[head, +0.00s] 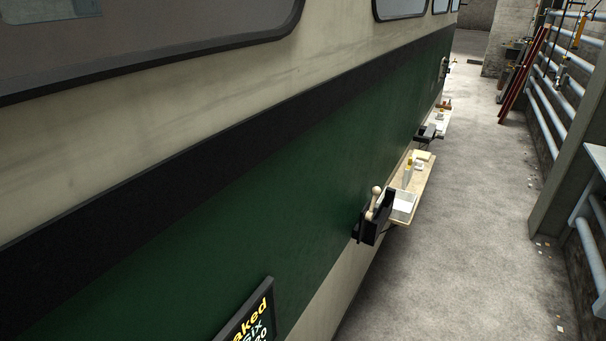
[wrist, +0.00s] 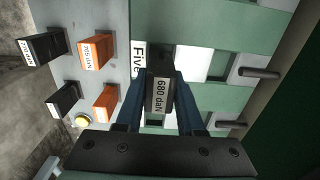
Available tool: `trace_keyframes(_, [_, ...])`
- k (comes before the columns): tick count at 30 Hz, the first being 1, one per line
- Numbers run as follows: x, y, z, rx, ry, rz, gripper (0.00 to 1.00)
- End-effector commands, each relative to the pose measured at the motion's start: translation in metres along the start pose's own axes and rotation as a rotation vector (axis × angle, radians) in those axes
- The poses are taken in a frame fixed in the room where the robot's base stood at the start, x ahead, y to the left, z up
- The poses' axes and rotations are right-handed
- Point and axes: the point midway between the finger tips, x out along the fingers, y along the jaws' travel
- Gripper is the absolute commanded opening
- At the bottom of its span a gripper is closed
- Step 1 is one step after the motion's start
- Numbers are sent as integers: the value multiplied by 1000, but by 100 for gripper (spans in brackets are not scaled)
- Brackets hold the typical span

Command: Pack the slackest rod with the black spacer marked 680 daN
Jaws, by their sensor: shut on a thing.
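In the wrist view my gripper (wrist: 160,82) has its two blue fingers shut on a black spacer (wrist: 158,94). The spacer's white label reads 680 daN. It is held in front of a green panel (wrist: 210,30), by a white label reading "Five" (wrist: 137,62). I cannot tell whether the spacer touches anything behind it. Two dark rods, an upper one (wrist: 258,73) and a lower one (wrist: 230,124), stick out from pale plates on the panel's right side. Which rod is slackest does not show. My gripper does not show in the head view.
In the head view, small shelves (head: 420,180) jut from the green tram side (head: 300,170).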

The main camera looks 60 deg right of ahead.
Motion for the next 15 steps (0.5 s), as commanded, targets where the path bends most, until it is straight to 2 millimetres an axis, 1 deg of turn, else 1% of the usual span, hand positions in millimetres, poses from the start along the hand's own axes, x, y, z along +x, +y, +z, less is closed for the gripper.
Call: trace_keyframes(15, [14,0,0,0,0,0,0])
